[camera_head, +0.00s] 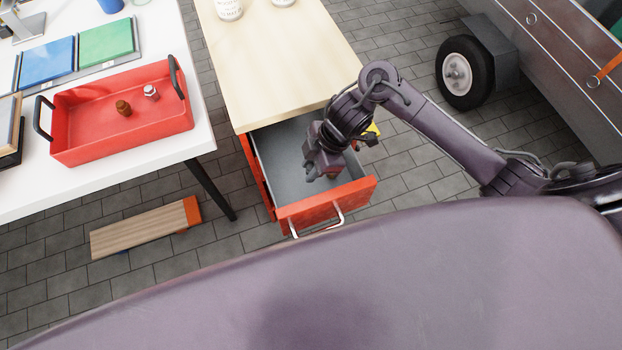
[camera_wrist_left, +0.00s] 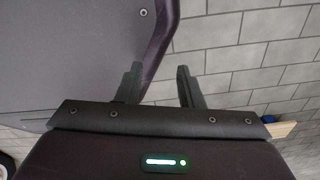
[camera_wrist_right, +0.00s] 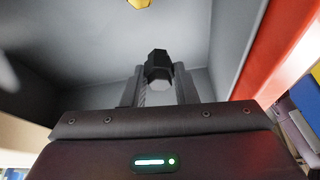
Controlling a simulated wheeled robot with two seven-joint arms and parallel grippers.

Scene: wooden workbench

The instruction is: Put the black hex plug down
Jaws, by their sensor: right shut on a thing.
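The black hex plug (camera_wrist_right: 158,66) shows in the right wrist view, between the fingertips of my right gripper (camera_wrist_right: 160,84). The gripper is shut on it. In the head view my right gripper (camera_head: 318,172) reaches over the open drawer (camera_head: 285,150) of the wooden bench, and the plug cannot be made out there. The drawer's grey inside surrounds the plug in the right wrist view; I cannot tell whether the plug touches the floor. My left gripper (camera_wrist_left: 158,82) has its fingers apart with nothing between them, and it is outside the head view.
A yellow piece (camera_wrist_right: 139,3) lies in the drawer ahead of the plug. A red tray (camera_head: 75,112) on the white table (camera_head: 190,140) holds a brown piece (camera_head: 124,108) and a silver hex piece (camera_head: 151,92).

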